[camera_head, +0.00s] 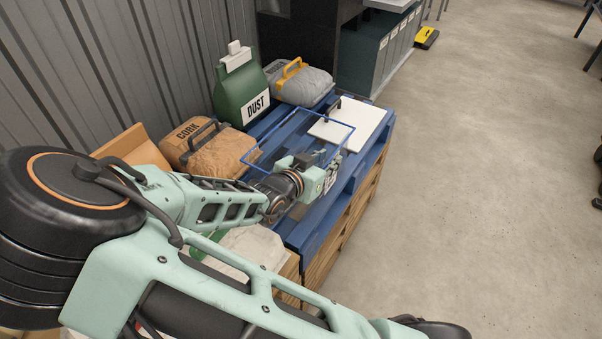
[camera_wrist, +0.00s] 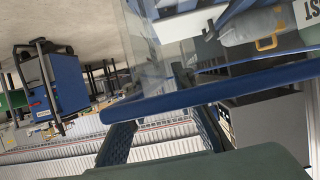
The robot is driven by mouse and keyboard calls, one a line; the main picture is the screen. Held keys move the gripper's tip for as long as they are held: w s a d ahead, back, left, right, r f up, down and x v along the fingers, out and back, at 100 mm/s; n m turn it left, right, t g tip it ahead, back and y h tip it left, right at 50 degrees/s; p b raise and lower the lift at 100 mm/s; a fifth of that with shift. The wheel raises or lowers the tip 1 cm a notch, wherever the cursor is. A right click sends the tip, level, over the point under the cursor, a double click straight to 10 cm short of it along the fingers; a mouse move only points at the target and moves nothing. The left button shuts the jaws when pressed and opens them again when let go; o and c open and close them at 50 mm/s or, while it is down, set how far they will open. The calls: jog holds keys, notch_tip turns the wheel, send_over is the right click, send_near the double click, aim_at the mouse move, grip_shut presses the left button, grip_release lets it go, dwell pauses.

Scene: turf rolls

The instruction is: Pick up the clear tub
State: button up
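The clear tub (camera_head: 333,119) shows in the head view mostly as a thin blue rectangular rim around see-through walls, over the blue pallet top. I cannot tell whether its base rests there. My gripper (camera_head: 325,171) is at its near right side. In the wrist view, the tub's blue rim (camera_wrist: 225,88) runs across the picture, with its clear wall above. My gripper (camera_wrist: 165,128) shows two dark fingers spread apart, their tips close to the rim. Whether the tips touch the rim is unclear.
A brown CORK bag (camera_head: 207,148), green DUST bag (camera_head: 241,90) and grey bag with a yellow handle (camera_head: 302,82) stand along the back of the blue pallet (camera_head: 310,232). A white panel (camera_head: 349,122) lies at its far end.

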jog(key=shift+b+x, duration=0.35)
jog(key=shift+x, duration=0.65)
jog(key=shift+c, duration=0.6)
grip_shut()
jog(key=shift+w+r, duration=0.1)
